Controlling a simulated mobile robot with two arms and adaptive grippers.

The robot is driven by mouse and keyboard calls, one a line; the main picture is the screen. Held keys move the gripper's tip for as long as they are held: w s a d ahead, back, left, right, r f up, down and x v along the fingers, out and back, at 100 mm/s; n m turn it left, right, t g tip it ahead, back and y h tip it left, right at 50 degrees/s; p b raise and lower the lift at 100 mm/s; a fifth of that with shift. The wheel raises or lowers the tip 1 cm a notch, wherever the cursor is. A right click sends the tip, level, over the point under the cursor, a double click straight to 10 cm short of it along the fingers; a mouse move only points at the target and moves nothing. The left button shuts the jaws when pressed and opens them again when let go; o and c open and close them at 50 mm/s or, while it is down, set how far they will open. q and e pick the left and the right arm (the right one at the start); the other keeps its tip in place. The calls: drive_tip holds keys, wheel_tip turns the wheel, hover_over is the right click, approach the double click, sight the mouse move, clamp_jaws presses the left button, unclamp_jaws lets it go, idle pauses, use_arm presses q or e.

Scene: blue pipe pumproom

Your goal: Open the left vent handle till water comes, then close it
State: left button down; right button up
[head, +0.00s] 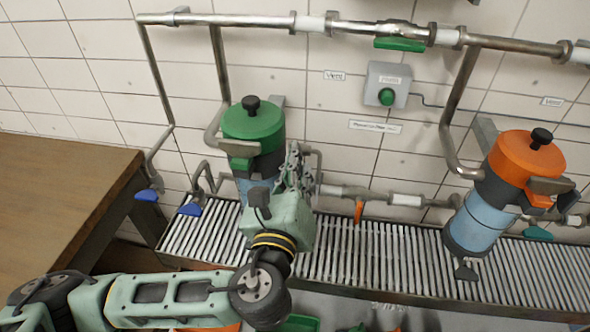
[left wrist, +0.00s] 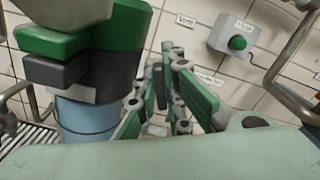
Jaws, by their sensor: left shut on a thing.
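My left gripper (head: 294,160) is at the right side of the left filter housing (head: 255,128), which has a green lid, a dark collar and a blue bowl. The housing also shows at the left in the left wrist view (left wrist: 95,115). The gripper's fingers (left wrist: 172,100) are closed together on a small part beside the housing, where the left vent handle appears to be. The fingers hide most of that part, so its angle cannot be told. No running water is visible. My right gripper is not in view.
A grey box with a green button (head: 386,97) is on the tiled wall. An orange-lidded housing (head: 525,158) stands at right. Blue handles (head: 148,195) hang by the wooden table (head: 60,190). Pipes run overhead; a slatted metal grate (head: 400,262) lies below.

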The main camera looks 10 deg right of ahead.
use_arm(q)
drive_tip(key=shift+f+n+b, duration=0.1)
drive_tip(key=shift+n+b, duration=0.2)
drive_tip(key=shift+n, duration=1.2)
drive_tip(key=c, duration=1.9)
unclamp_jaws()
drive_tip(key=shift+o, duration=0.2)
drive_tip(key=v, duration=0.7)
drive_tip(key=shift+s, duration=0.25)
drive_tip(key=shift+a, duration=0.15)
